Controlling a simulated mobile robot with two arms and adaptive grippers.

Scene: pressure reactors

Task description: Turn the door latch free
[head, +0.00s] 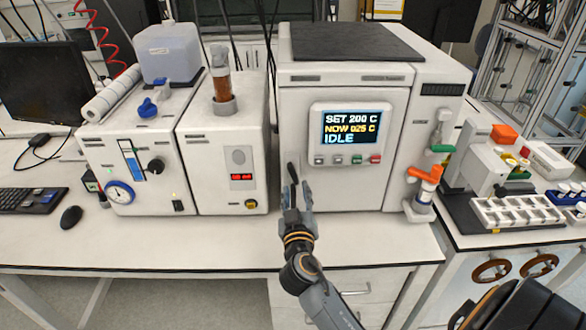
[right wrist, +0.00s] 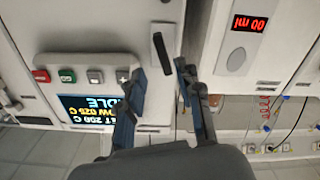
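The door latch (head: 292,173) is a short dark bar at the left edge of the white reactor's door (head: 345,185), slightly tilted. In the right wrist view the latch (right wrist: 162,53) lies just beyond the fingertips, roughly between them in the picture. My right gripper (head: 298,192) is in front of the door, just below the latch. In the right wrist view the right gripper (right wrist: 159,76) has its two fingers apart with nothing between them. I cannot tell whether a fingertip touches the door. My left gripper is not in view.
The reactor's display panel (head: 350,135) with buttons is right of the latch. A white instrument (head: 220,150) stands close on the left. Orange and green valves (head: 426,180) stick out at the right. The bench front (head: 150,245) is clear.

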